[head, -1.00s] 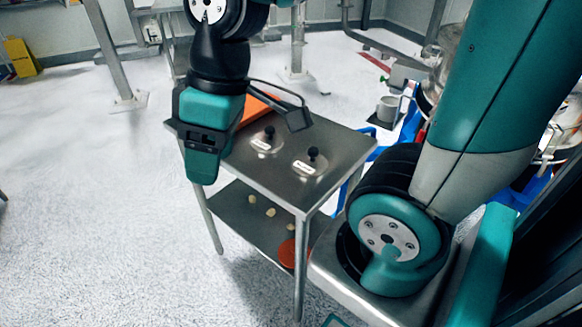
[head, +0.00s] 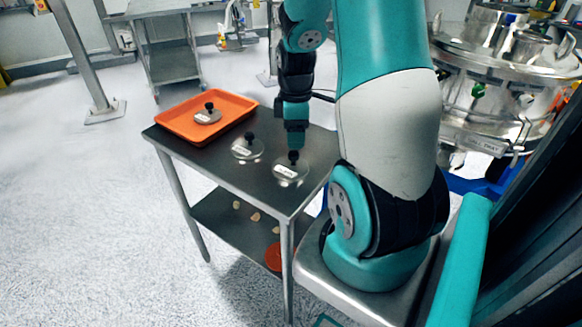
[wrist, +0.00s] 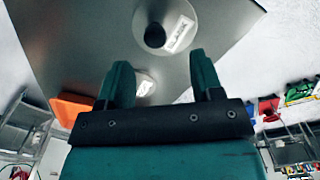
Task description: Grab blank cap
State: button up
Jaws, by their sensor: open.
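Three round metal caps with black knobs and small white labels are in the head view. One cap (head: 207,117) lies in the orange tray (head: 172,121), one (head: 247,150) in the middle of the table, and one (head: 290,173) near its right edge. In the wrist view my gripper (wrist: 160,60) is open and empty, with a capped knob (wrist: 155,36) beyond the fingertips.
The steel table (head: 180,147) has a lower shelf (head: 225,228) with small pale pieces and an orange round item (head: 273,257). A large steel vessel (head: 500,85) stands at the right. The floor to the left is open.

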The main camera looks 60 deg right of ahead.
aim_at(294, 153)
jog(key=f, duration=0.8)
jog(key=shift+w+d+f, duration=0.1)
jog(key=shift+w+d, duration=0.1)
jog(key=shift+w, duration=0.15)
jog(key=c, duration=1.1)
jog(key=shift+o, duration=0.2)
